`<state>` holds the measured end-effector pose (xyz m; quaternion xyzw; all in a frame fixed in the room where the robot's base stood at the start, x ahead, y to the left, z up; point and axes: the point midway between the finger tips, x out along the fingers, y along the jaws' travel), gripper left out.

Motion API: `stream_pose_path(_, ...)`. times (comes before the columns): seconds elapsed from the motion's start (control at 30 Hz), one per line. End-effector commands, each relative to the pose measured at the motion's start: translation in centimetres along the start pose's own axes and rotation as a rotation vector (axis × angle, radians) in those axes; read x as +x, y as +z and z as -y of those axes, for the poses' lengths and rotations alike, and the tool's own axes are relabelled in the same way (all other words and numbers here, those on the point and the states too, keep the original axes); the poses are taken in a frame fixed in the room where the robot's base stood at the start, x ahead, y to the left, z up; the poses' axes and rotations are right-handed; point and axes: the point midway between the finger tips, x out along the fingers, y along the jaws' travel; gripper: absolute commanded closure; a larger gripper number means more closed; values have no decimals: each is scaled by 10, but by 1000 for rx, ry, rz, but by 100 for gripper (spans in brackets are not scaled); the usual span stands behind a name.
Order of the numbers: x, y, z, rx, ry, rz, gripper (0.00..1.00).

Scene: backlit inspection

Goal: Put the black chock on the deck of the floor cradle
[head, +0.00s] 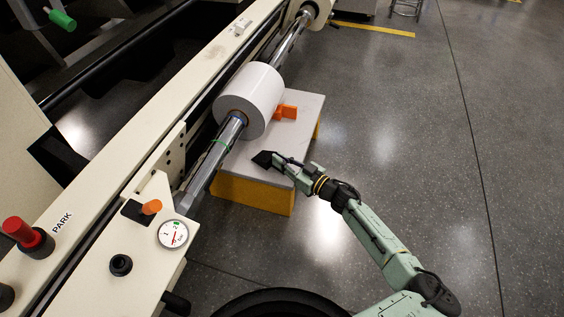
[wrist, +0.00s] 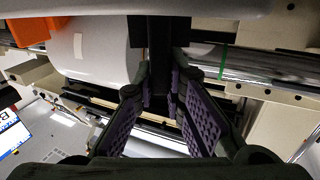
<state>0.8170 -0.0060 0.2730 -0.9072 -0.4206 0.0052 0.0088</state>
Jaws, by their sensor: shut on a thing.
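The black chock (head: 264,158) is a small dark wedge at the tip of my gripper (head: 279,161) in the head view. My gripper is shut on it. In the wrist view the chock (wrist: 168,45) is a dark upright shape between the purple-padded fingers of my gripper (wrist: 161,88). The floor cradle (head: 252,191) is a low yellow block with a pale grey deck (head: 300,118). The chock shows over the deck's near part, in front of the white roll; I cannot tell whether it touches the deck.
The white roll (head: 255,92) sits on a shiny shaft (head: 208,165) beside the cream machine frame (head: 150,105). An orange chock (head: 287,112) stands against the roll's right side on the deck; it also shows in the wrist view (wrist: 27,32). Open grey floor lies to the right.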

Motion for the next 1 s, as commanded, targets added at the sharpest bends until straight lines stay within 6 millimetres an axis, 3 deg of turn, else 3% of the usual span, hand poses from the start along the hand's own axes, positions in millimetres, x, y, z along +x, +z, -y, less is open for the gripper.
stream_pose_path(0.33,0,3,0,-1,0,-1,100)
stream_pose_path(0.37,0,2,0,-1,0,0,87)
stream_pose_path(0.63,0,2,0,-1,0,0,69)
stream_pose_path(1.0,0,-4,0,-1,0,-1,69)
